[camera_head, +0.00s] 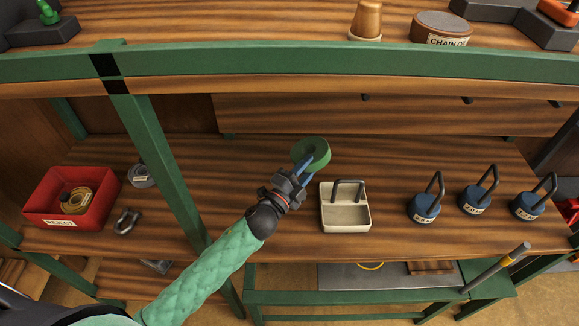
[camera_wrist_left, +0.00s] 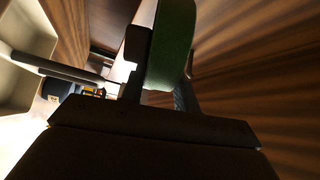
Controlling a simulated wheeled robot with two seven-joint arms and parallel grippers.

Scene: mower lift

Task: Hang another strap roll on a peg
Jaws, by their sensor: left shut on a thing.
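My left gripper (camera_head: 304,172) is shut on a green strap roll (camera_head: 311,152) and holds it near the back of the middle shelf. In the left wrist view the green roll (camera_wrist_left: 172,45) shows edge-on between the fingers. Small dark pegs or knobs (camera_head: 365,97) sit along the wooden board above; I cannot tell which they are. A grey roll (camera_head: 140,175) with a label lies behind the green post. Tan and dark rolls (camera_head: 76,200) lie in a red bin (camera_head: 96,212) at the left. My right gripper is not in view.
A cream tray (camera_head: 345,217) with a dark handle stands just right of my gripper. Several blue weights (camera_head: 424,208) with tall handles stand farther right. A green post (camera_head: 158,170) rises left of my arm. A metal shackle (camera_head: 127,220) lies near the red bin.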

